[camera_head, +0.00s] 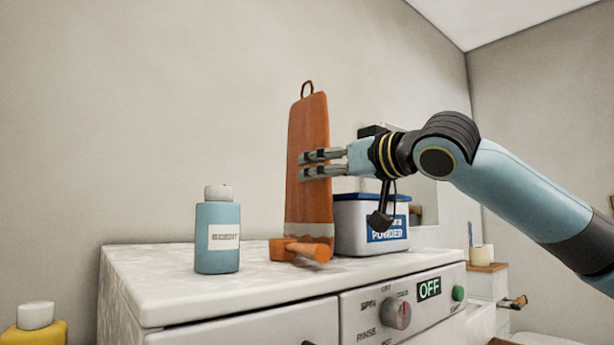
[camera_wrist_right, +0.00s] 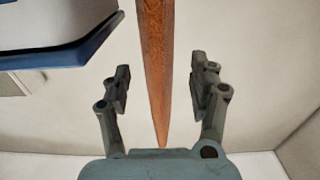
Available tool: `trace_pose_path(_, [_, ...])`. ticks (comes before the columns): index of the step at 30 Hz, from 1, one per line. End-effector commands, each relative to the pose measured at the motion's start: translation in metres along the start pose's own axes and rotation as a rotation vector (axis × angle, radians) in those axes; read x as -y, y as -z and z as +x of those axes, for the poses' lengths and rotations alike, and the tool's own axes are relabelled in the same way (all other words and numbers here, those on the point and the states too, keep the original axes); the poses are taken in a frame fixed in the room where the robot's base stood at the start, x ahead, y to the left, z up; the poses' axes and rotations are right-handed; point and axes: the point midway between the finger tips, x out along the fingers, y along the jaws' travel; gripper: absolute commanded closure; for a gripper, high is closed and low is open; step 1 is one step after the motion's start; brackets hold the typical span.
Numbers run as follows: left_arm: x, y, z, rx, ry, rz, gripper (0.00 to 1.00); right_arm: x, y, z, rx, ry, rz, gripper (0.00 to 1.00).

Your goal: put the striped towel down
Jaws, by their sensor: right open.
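In the right wrist view the fingers (camera_wrist_right: 160,85) are open, one on each side of the item's narrow brown edge (camera_wrist_right: 156,70), with gaps on both sides. My left gripper is in neither view.
The washing machine (camera_head: 175,290) carries a blue bottle (camera_head: 217,235) at left, an orange handled object (camera_head: 300,249) at the board's foot, and a white powder box (camera_head: 352,225) with a blue lid close behind. A yellow bottle (camera_head: 35,325) stands lower left. The top between the blue bottle and the board is clear.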

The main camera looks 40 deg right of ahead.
Motion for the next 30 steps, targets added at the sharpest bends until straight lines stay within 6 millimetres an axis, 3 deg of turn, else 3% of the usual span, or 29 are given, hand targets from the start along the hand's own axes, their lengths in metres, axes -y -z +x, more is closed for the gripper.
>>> trace_pose_path(7, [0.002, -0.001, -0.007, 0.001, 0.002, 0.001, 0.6, 0.0, 0.001, 0.01, 0.0, 0.001, 0.007, 0.39])
trace_pose_path(18, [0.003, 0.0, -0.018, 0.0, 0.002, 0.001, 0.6, -0.001, -0.001, 0.05, 0.001, 0.001, 0.004, 0.39])
trace_pose_path(27, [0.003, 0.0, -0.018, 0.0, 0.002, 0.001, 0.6, -0.001, -0.003, 0.053, 0.003, 0.001, -0.001, 0.39])
trace_pose_path(30, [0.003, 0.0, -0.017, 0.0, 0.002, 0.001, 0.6, -0.001, -0.003, 0.053, 0.003, 0.001, -0.001, 0.51])
